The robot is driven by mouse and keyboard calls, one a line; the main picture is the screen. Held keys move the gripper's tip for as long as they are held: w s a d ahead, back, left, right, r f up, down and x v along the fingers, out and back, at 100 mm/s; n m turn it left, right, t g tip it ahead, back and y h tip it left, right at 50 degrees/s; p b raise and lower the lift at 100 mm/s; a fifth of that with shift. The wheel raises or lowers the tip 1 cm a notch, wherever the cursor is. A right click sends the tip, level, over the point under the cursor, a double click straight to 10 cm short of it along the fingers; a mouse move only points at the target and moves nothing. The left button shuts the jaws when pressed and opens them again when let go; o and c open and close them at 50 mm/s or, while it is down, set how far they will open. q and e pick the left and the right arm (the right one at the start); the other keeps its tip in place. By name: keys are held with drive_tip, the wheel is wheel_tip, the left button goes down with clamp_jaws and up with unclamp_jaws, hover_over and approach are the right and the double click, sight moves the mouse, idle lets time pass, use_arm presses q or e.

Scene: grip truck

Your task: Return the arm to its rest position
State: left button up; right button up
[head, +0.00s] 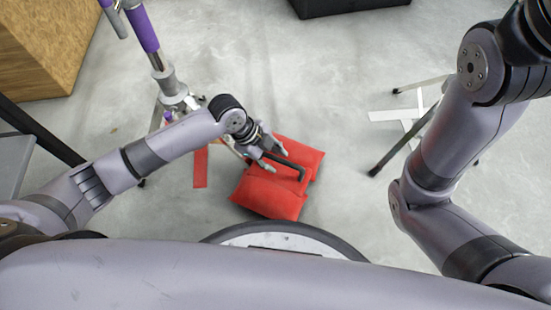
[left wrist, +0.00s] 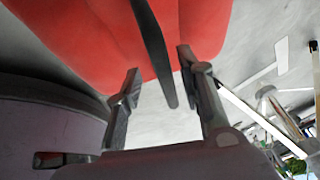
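My left arm reaches in from the left in the head view. Its gripper (head: 277,160) is at the upper edge of a red bag (head: 270,196) with a dark handle (head: 301,172). In the left wrist view the two fingers of the left gripper (left wrist: 160,80) are apart. The dark handle (left wrist: 152,45) shows between them in the picture, with no clear contact on either finger. The red bag (left wrist: 90,40) fills the top of that view. My right arm (head: 440,150) is bent at the right side of the head view; its gripper is out of view.
A stand with a purple pole (head: 143,30) is behind my left arm. A wooden box (head: 45,45) is at the upper left, and a black case (head: 340,5) is at the top. A light metal stand (head: 410,115) is near my right arm.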

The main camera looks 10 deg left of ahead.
use_arm(q)
drive_tip(key=v, duration=1)
drive_tip(key=shift+r, duration=0.2)
drive_tip(key=shift+d, duration=0.1)
